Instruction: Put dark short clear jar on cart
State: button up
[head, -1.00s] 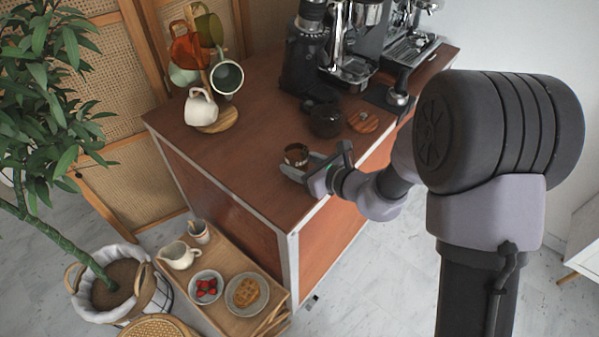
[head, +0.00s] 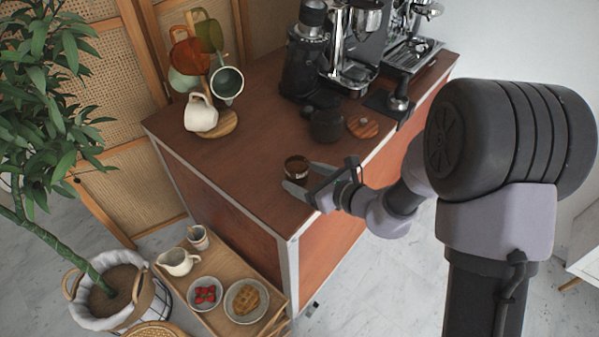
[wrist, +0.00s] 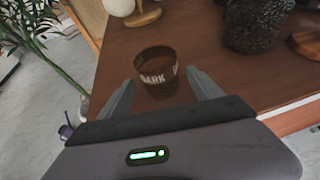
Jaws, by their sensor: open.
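In the wrist view the jar (wrist: 157,70) shows a band with the white letters "DARK". My gripper (head: 297,183) is open, with its fingers pointing at the jar. In the wrist view the open fingertips of my gripper (wrist: 160,82) are on either side of the jar's near part. No finger is seen pressing on the jar.
A dark round pot (head: 327,125) and a wooden lid (head: 363,126) are behind the jar. A mug tree (head: 222,122) stands at the back left, and a coffee machine (head: 350,65) at the back.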

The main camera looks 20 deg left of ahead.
jog(key=p+v, duration=0.2)
jog(key=v, duration=0.8)
jog(key=s+r+n+g, duration=0.5)
jog(key=s+r+n, duration=0.6)
jog(key=s+d+r+n+t+h, duration=0.2)
jog(key=s+d+n+h, duration=0.2)
jog(key=d, duration=0.4)
jog(key=s+d+r+n+t+h, duration=0.2)
jog(key=s+d+n+h, duration=0.1)
jog(key=d, duration=0.5)
jog(key=n+h, duration=0.1)
jog(key=h, duration=0.1)
jog(key=shift+s+d+r+n+h, duration=0.15)
jog(key=shift+s+d+n+h, duration=0.15)
jog(key=shift+s+d, duration=0.1)
